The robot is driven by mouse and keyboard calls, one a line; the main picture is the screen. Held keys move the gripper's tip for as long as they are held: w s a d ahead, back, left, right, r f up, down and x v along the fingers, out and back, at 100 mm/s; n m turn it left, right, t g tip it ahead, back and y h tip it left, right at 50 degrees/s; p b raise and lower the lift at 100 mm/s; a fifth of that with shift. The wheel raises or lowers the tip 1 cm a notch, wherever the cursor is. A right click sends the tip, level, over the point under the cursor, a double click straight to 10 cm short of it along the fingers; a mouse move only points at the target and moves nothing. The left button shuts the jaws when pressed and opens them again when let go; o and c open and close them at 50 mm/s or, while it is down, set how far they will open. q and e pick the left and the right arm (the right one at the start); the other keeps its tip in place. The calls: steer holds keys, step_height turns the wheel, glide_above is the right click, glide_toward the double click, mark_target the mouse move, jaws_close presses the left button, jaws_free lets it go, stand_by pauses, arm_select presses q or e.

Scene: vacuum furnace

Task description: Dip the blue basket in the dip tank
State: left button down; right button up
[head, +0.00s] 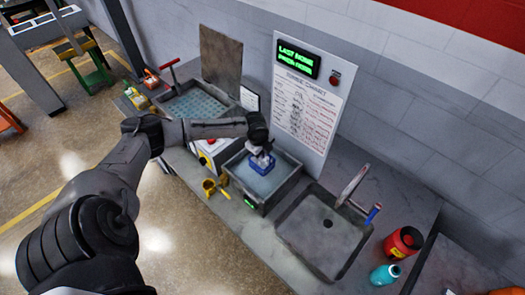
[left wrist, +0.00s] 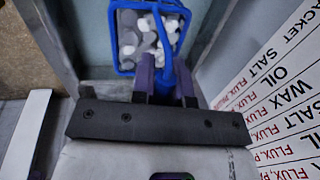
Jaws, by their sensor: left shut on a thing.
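The blue basket (head: 262,168) shows inside the outline of the grey dip tank (head: 270,200), over its pale blue-grey liquid. I cannot tell whether its bottom touches the liquid. In the left wrist view the blue basket (left wrist: 125,68) holds several white and grey pieces, and its blue handle runs down between the fingers. My left gripper (head: 257,146) is above the basket and shut on its handle; its purple fingers (left wrist: 165,82) show close up. My right gripper is in neither view.
A sink (head: 322,235) with a tap stands right of the tank, then a red container (head: 404,242) and a teal bottle (head: 385,274). A tray with a mesh bottom (head: 193,104) stands to the left. Small yellow items (head: 210,187) lie by the tank. A sign board (head: 304,105) stands behind.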

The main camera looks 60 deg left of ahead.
mark_target(263, 161)
arm_select(q)
steer(key=shift+f+b, duration=1.4)
steer(key=shift+f, duration=1.75)
step_height(263, 161, down, 6)
steer(key=b, duration=0.3)
stand_by(1.0)
stand_by(0.8)
